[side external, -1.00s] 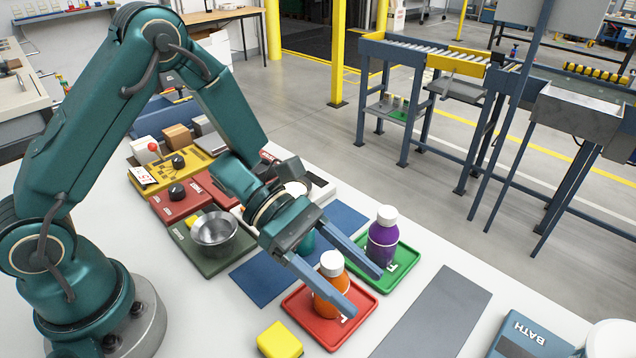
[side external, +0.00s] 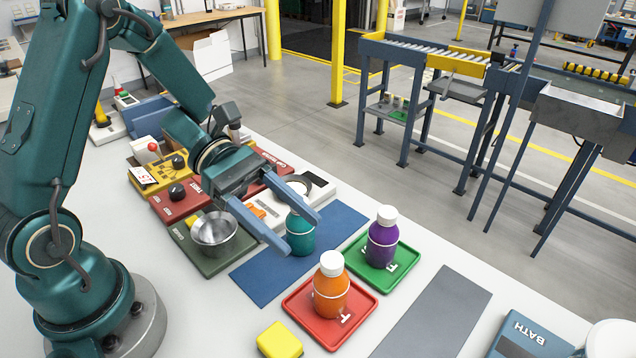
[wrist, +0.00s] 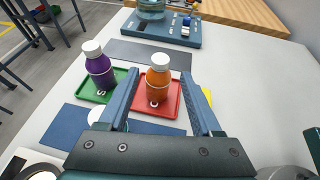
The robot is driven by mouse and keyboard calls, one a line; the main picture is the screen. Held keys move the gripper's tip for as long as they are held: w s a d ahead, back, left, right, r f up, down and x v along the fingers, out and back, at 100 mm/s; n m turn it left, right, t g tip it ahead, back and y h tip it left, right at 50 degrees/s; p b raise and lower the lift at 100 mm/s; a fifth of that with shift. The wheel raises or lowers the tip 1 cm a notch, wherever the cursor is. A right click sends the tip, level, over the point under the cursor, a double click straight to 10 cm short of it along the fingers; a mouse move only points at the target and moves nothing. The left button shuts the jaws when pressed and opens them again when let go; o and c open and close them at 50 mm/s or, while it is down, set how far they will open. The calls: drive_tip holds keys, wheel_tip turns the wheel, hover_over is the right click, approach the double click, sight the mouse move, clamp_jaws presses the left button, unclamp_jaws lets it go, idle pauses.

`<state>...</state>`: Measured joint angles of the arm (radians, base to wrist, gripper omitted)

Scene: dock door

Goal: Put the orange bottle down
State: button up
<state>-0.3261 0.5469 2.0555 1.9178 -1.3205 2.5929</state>
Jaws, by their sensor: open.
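The orange bottle (side external: 331,290) with a white cap stands upright on the red tray (side external: 300,305). It also shows in the wrist view (wrist: 158,82), ahead of my fingers and apart from them. My gripper (side external: 304,232) is open and empty, drawn back from the orange bottle, with its fingers by the teal bottle (side external: 300,238) on the blue mat (side external: 262,284). The fingers partly hide the teal bottle in the side view. The purple bottle (side external: 382,240) stands upright on the green tray (side external: 405,262).
A yellow block (side external: 280,341) lies beside the red tray. A metal bowl (side external: 214,232) sits left of the blue mat.

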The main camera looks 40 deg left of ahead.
drive_tip(key=w+a+r+n+t+y, duration=0.1)
drive_tip(key=w+n+t, duration=0.1)
drive_tip(key=w+r+n+t+y, duration=0.1)
drive_tip(key=w+n+t, duration=0.1)
drive_tip(key=w+n, duration=0.1)
drive_tip(key=w+a+n+t+y, duration=0.1)
drive_tip(key=w+n, duration=0.1)
drive_tip(key=shift+w+a+r+n+t+y, duration=0.2)
drive_tip(key=shift+a+r+n+t+y, duration=0.1)
drive_tip(key=shift+r+n+t, duration=0.1)
drive_tip(key=w+a+r+n+t+y, duration=0.15)
drive_tip(key=a+r+n+y, duration=0.3)
drive_tip(key=n, duration=0.65)
drive_tip(key=w+a+r+n+t+y, duration=0.1)
drive_tip(key=a+r+n+t+y, duration=0.35)
drive_tip(key=n, duration=0.65)
drive_tip(key=s+d+f+n+g, duration=0.2)
drive_tip(key=s+f+n+g, duration=0.1)
drive_tip(key=s+n, duration=0.6)
drive_tip(key=s+d+f+n+g, duration=0.2)
drive_tip(key=s+n+g, duration=0.3)
drive_tip(key=s+n, duration=0.4)
drive_tip(key=f+n, duration=0.1)
drive_tip(key=n, duration=0.3)
drive_tip(key=shift+d+f+y, duration=0.15)
drive_tip(key=shift+d+y, duration=0.2)
drive_tip(key=shift+y, duration=0.05)
